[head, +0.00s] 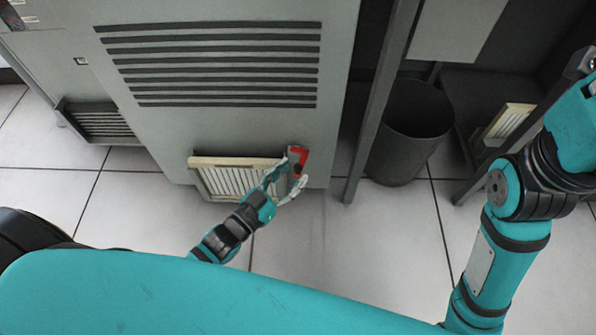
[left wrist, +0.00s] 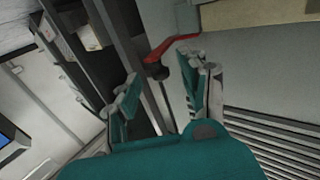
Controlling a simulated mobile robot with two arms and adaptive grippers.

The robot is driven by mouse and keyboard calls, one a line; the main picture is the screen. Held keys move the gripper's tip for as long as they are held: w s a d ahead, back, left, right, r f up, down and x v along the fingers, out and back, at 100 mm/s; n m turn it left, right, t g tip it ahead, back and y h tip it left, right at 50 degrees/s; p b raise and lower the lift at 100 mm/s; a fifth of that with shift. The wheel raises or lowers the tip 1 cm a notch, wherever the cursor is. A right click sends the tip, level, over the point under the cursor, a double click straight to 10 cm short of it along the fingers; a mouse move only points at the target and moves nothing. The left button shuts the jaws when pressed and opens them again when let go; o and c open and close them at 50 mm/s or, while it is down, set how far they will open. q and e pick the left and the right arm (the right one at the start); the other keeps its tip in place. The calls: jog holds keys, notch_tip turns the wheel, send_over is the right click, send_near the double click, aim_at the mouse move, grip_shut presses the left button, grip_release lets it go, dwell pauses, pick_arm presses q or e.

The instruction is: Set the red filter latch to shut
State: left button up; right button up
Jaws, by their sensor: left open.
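The red filter latch (head: 299,154) is on the lower right of the grey cabinet front, beside the top right corner of the pale-framed slatted filter (head: 197,176). My left gripper (head: 284,184) is open just below the latch, with its fingers spread and nothing visibly held. In the left wrist view the red latch (left wrist: 172,45) is a bent bar with a dark part beneath it, just beyond the gap between the open fingers (left wrist: 165,90). I cannot tell whether a finger touches it. My right gripper is out of view.
The grey cabinet (head: 215,125) has a dark slatted vent above the filter. A dark bin (head: 410,135) stands to the right, behind an upright metal post (head: 378,100). Another pale-framed filter (head: 508,124) sits farther right. The tiled floor (head: 375,235) in front is clear.

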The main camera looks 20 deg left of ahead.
pick_arm(q)
jog(key=shift+b+x, duration=0.35)
jog(key=shift+x, duration=1.1)
jog(key=shift+c, duration=0.3)
